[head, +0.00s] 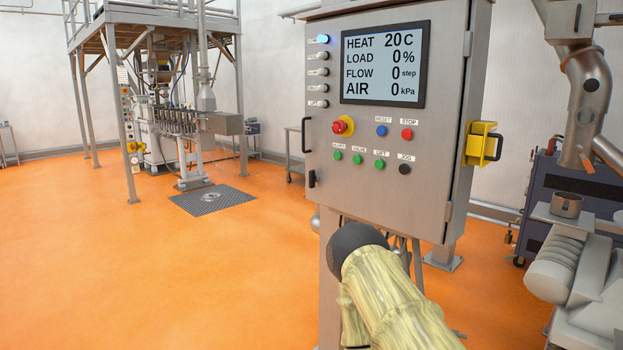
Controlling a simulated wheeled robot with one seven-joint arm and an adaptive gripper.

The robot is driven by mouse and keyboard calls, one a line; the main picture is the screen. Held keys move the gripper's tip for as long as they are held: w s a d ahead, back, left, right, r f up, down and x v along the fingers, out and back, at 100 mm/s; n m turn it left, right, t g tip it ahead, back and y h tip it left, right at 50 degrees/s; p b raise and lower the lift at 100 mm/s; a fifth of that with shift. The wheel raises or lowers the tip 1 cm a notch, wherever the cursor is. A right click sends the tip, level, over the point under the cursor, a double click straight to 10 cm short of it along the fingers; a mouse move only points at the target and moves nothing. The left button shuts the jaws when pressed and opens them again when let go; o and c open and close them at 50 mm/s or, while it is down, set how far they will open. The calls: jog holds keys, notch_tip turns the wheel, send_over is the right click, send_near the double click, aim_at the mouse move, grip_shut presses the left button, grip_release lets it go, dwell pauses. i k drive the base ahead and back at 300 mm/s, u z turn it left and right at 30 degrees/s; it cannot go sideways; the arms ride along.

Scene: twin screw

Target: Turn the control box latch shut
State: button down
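The grey control box (372,190) stands in the centre right, facing me, with its door closed or nearly so; I cannot tell which. A small black latch (312,178) sits at the lower left edge of the door. It looks roughly upright, and its exact angle is too small to tell. A black pull handle (305,136) is above it on the same edge. My arm, in a pale yellow sleeve with a black rounded joint, shows below the box. My gripper's fingers do not show.
A yellow bracket with a black handle (484,144) sticks out from the box's right side. The box front has a display (385,64), a red knob (342,127) and several buttons. Pipes and a grey machine (572,262) stand at right. The orange floor at left is clear.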

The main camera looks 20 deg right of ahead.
aim_at(313, 178)
jog(key=k, duration=0.6)
jog(key=u, duration=0.45)
jog(key=i, duration=1.65)
jog(key=z, duration=0.2)
